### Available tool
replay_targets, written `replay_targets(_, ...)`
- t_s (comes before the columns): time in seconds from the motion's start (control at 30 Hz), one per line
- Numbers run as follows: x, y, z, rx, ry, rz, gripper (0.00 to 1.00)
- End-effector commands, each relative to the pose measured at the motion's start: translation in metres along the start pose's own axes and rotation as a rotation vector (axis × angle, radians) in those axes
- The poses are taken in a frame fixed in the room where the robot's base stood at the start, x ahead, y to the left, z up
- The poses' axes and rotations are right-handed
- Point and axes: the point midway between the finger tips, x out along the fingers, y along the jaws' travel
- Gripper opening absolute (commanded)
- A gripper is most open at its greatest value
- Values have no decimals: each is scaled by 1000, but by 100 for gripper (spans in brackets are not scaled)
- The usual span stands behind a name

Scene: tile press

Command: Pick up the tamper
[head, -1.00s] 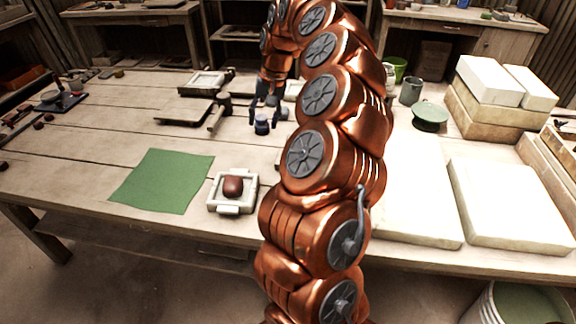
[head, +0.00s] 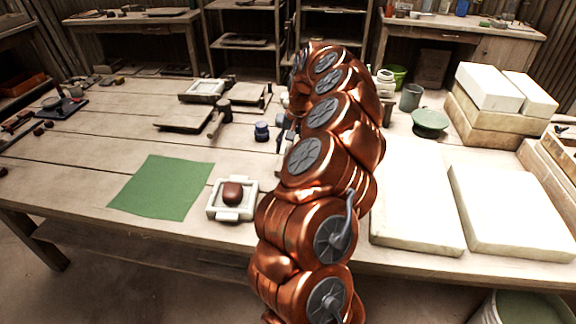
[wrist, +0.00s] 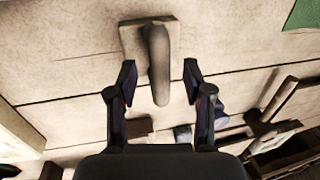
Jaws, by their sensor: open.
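The tamper (wrist: 133,42) shows in the wrist view as a squarish pale plate with a rounded grey-brown handle (wrist: 158,52) pointing toward the camera. My gripper (wrist: 159,79) is open, with one finger on each side of the handle's near end. A gap shows between each finger and the handle, and I cannot tell how deep the handle sits between them. In the head view my arm hides the tamper and most of the gripper.
A blue jar (head: 261,131) stands left of my arm. A mallet (head: 220,118) and boards lie behind it. A white mould with a brown clay lump (head: 233,192) and a green cloth (head: 162,187) lie front left. White slabs (head: 415,205) fill the right.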

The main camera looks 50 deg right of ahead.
Motion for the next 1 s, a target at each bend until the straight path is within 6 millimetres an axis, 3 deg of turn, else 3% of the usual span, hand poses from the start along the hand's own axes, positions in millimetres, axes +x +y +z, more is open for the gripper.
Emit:
replay_targets(0.13,16,-1,1,-2,-2,1,51)
replay_targets(0.37,18,0,0,-1,0,0,51)
replay_targets(0.83,17,0,0,-1,0,0,2)
replay_targets(1.0,17,0,0,-1,0,0,0)
